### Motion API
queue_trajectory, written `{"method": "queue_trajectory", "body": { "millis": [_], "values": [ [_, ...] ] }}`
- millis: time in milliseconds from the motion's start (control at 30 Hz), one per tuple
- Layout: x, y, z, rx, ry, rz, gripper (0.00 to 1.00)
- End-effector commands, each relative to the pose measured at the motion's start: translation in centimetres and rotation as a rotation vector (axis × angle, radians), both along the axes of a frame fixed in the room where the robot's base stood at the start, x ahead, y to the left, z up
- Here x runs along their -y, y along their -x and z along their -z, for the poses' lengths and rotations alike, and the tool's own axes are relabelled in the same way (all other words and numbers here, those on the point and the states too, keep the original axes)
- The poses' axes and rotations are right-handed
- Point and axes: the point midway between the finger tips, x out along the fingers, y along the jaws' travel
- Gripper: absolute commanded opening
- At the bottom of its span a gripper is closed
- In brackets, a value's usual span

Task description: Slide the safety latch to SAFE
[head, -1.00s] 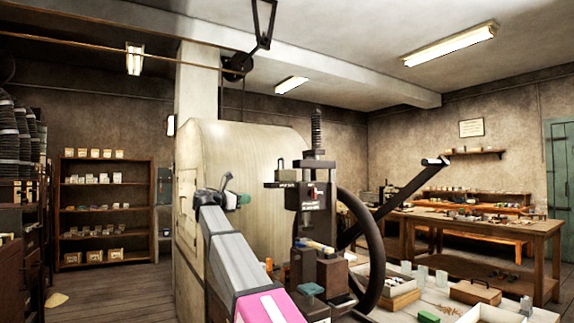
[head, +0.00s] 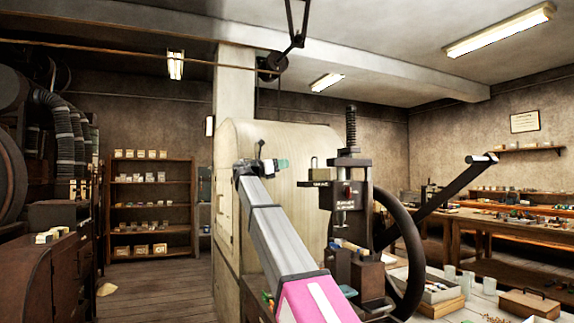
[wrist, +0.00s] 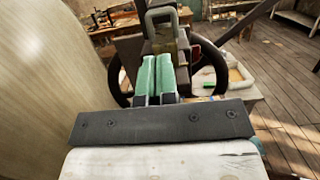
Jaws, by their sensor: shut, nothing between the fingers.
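The press (head: 352,180) stands right of my arm in the head view, with a dark head and an upright screw. A small loop-shaped handle (head: 314,163), apparently the safety latch, stands on a dark lettered plate (head: 319,184) at the head's left side. The lettering is too small to read. A grey loop handle also shows in the wrist view (wrist: 160,14), just beyond my fingertips. My gripper (head: 283,164) is left of the handle, at about its height. Its green fingers (wrist: 156,58) are together and empty in the wrist view. Whether they touch the handle I cannot tell.
The black handwheel (head: 412,250) and its long lever (head: 440,198) stand right of the press. A large pale cabinet (head: 290,140) is behind and beside my arm. A workbench with trays (head: 437,291) lies at the lower right. Open floor (head: 160,290) lies left.

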Motion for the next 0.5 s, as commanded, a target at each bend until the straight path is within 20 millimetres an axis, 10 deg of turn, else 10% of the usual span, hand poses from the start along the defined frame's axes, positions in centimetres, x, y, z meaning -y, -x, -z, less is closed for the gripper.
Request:
{"method": "queue_trajectory", "body": {
  "millis": [500],
  "values": [
    [8.8,-2.9,-1.9,0.001,0.000,0.002,0.00]
  ]
}}
